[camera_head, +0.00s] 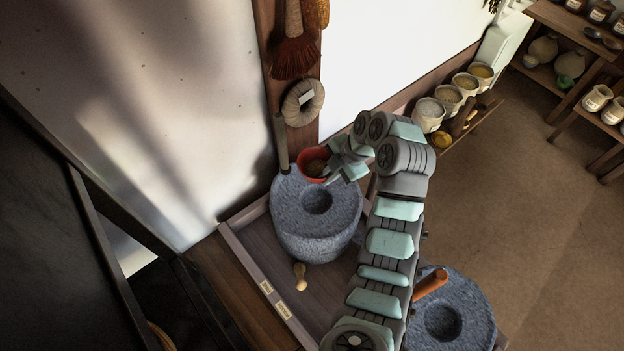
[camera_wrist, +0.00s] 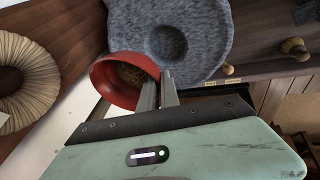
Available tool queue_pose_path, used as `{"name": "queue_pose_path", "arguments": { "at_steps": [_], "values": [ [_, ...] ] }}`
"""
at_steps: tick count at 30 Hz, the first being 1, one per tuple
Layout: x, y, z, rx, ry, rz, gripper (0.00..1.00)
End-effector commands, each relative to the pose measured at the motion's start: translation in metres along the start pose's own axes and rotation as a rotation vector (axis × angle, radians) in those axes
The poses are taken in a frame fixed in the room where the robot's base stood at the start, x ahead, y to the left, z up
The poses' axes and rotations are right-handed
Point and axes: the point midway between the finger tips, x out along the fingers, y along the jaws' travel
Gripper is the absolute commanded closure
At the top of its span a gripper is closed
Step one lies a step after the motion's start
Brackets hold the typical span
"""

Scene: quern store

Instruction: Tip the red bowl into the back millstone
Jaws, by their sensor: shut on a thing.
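The red bowl (camera_head: 303,170) is in my gripper (camera_head: 333,171), above the rear edge of the farther grey millstone (camera_head: 300,228). My gripper is shut on the bowl's right rim. In the wrist view, the bowl (camera_wrist: 100,85) holds brown grain and its mouth faces the camera. My fingers (camera_wrist: 158,92) grip its rim, and the bowl overlaps the edge of the millstone (camera_wrist: 205,25). The bowl is beside the millstone's central hollow, not over it. The hollow looks empty. A second millstone (camera_head: 480,305) with an orange-brown handle (camera_head: 431,284) stands nearer, at lower right.
An upright grey handle (camera_head: 281,145) rises at the farther millstone's back left. A small wooden peg (camera_head: 300,276) lies in front of it. A coiled ring (camera_head: 290,103) and red brush (camera_head: 294,57) hang close behind. Pots of grain (camera_head: 428,114) line a shelf at right.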

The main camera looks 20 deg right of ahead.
Motion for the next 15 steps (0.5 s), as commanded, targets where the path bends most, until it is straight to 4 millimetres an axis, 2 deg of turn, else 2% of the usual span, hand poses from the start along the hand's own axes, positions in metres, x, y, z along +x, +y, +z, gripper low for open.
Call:
{"name": "queue_pose_path", "arguments": {
  "at_steps": [3,6,15],
  "values": [
    [0.004,-0.008,0.020,0.028,-0.008,0.010,1.00],
    [0.004,-0.012,0.030,0.045,-0.012,0.014,1.00],
    [0.009,-0.017,0.040,0.056,-0.018,0.015,1.00]
  ]
}}
